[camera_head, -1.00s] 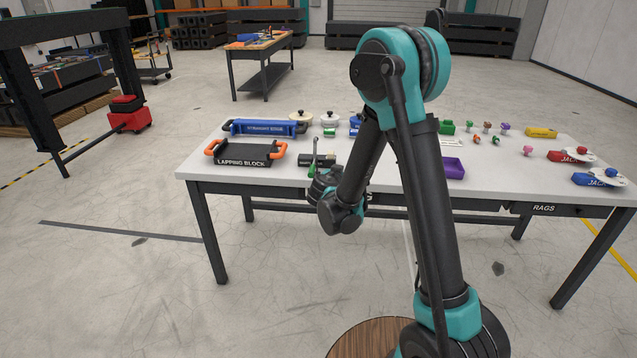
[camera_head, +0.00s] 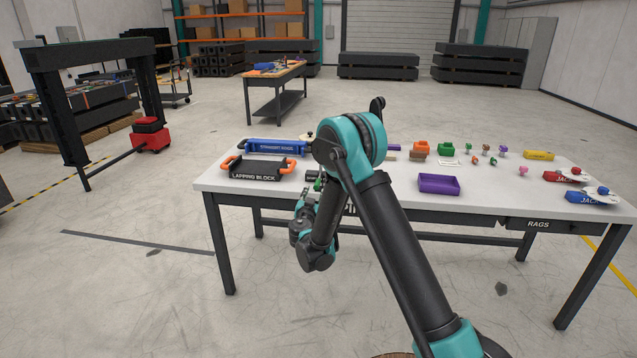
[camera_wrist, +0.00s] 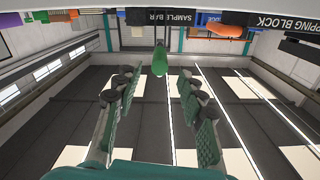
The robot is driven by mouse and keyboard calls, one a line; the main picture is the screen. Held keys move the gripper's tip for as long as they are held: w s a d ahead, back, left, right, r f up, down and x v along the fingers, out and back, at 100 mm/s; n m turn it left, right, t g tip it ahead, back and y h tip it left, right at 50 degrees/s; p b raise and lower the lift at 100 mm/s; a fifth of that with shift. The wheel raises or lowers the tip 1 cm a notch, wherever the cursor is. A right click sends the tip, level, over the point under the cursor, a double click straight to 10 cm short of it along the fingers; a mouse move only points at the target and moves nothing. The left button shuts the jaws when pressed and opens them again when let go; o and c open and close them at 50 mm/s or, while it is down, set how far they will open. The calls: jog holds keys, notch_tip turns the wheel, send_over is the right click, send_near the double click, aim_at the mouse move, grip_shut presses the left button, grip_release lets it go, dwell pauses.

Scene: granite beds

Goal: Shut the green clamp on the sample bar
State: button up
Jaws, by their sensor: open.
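In the wrist view, which looks upside down, the green clamp handle (camera_wrist: 160,60) stands out between and just beyond my two fingertips, apparently not touching them. My gripper (camera_wrist: 157,84) is open and empty, with its fingers on either side of the handle's line. The black sample bar (camera_wrist: 170,17) shows behind the handle at the top of this view, with its label readable. In the head view, my arm hides most of the clamp, the bar and the gripper at the table's front left.
The lapping block (camera_head: 255,172) with orange handles and the blue straight edge (camera_head: 277,146) lie left of my arm. A purple tray (camera_head: 439,184), small coloured pieces and two jacks (camera_head: 590,195) lie to the right. Bare white tabletop (camera_head: 500,180) shows between them.

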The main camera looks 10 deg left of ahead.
jog(key=w, duration=1)
jog(key=shift+w+d, duration=0.25)
jog(key=shift+w, duration=0.05)
jog(key=shift+c, duration=0.2)
grip_shut()
